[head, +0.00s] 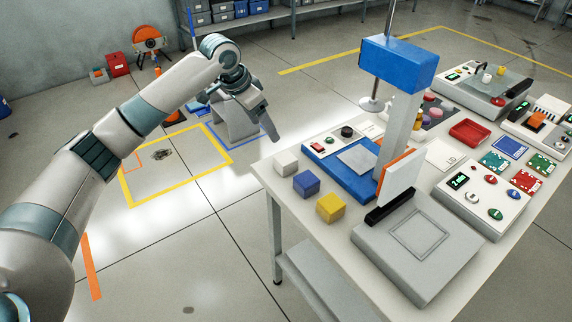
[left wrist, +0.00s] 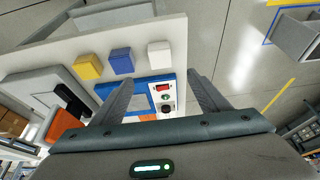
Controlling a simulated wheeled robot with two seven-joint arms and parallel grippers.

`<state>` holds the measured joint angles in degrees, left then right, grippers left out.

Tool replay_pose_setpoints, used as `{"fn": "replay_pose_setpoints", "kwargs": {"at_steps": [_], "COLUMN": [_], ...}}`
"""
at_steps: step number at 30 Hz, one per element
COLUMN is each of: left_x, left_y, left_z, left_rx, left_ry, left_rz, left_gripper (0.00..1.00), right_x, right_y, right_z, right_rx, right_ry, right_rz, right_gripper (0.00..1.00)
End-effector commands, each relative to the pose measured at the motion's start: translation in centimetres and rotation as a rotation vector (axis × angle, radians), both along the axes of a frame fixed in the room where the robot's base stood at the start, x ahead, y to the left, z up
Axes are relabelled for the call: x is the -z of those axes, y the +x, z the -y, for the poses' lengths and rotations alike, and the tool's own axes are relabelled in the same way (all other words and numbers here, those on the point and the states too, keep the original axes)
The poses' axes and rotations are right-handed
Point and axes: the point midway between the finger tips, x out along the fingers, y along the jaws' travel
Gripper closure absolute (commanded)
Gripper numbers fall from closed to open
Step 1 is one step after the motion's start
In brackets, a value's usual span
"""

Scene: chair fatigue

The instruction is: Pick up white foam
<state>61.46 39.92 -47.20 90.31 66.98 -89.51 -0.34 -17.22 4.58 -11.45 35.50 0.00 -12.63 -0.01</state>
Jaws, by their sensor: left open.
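The white foam (head: 286,163) is a small white block at the near left corner of the table. It also shows in the left wrist view (left wrist: 160,54), beyond the fingertips and beside the blue block. My left gripper (head: 271,134) hangs in the air above and slightly left of the white foam, off the table edge. In the left wrist view its two fingers (left wrist: 160,78) are spread apart with nothing between them. The gripper does not touch the foam. My right gripper is in neither view.
A blue block (head: 306,184) and a yellow block (head: 330,207) stand in a row with the foam. Behind them is a blue-based press (head: 345,166) with a tall column. A grey scale-like box (head: 418,245) lies to the right.

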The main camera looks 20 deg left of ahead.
Motion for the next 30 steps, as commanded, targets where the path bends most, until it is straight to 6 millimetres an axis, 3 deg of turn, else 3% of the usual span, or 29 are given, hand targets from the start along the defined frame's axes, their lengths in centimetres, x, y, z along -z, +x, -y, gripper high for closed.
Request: {"fn": "replay_pose_setpoints", "kwargs": {"at_steps": [5,11,24,30], "left_x": [0.3,2.0,9.0,11.1], "left_y": [0.1,0.6,2.9,3.5], "left_z": [0.1,0.6,2.4,2.8], "left_rx": [-0.001,-0.001,-0.001,-0.001], "left_ry": [-0.001,-0.002,-0.001,-0.001], "left_rz": [-0.001,-0.004,-0.002,-0.001], "left_gripper": [0.31,0.31,0.31,0.31], "right_x": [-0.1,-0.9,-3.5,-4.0], "right_y": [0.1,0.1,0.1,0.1], "right_z": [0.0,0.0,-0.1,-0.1], "right_rx": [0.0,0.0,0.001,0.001], "right_ry": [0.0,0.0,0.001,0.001], "right_rz": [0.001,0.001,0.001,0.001], "right_gripper": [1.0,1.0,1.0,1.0]}}
